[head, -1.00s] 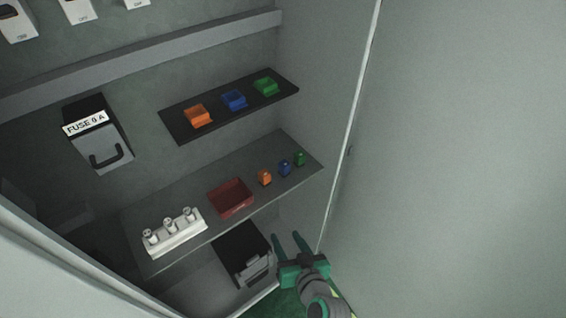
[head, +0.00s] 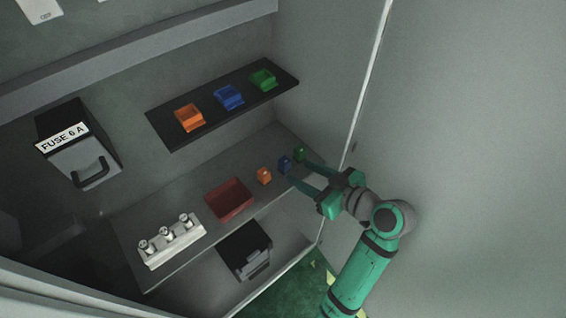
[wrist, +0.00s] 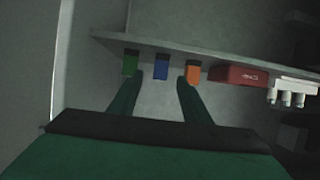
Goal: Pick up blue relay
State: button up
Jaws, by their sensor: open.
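The blue relay (head: 285,164) stands on the lower shelf, between the orange relay (head: 264,176) and the green relay (head: 299,153). In the wrist view the blue relay (wrist: 161,68) lies ahead of my gripper, between the lines of the two fingers. My gripper (head: 296,174) is open and empty at the front edge of the shelf, close to the relays. In the wrist view its fingertips (wrist: 160,78) appear near the green and orange relays; I cannot tell whether they touch them.
A dark red tray (head: 230,199) and a white block with several fuses (head: 171,241) stand left on the same shelf (head: 215,238). An upper shelf (head: 176,140) holds orange, blue and green sockets. The cabinet's right wall edge (head: 352,145) is close to my arm.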

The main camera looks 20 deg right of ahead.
aim_at(288, 166)
jog(key=shift+x, duration=4.05)
jog(key=shift+w, duration=0.1)
jog(key=shift+a+r, duration=0.1)
grip_shut()
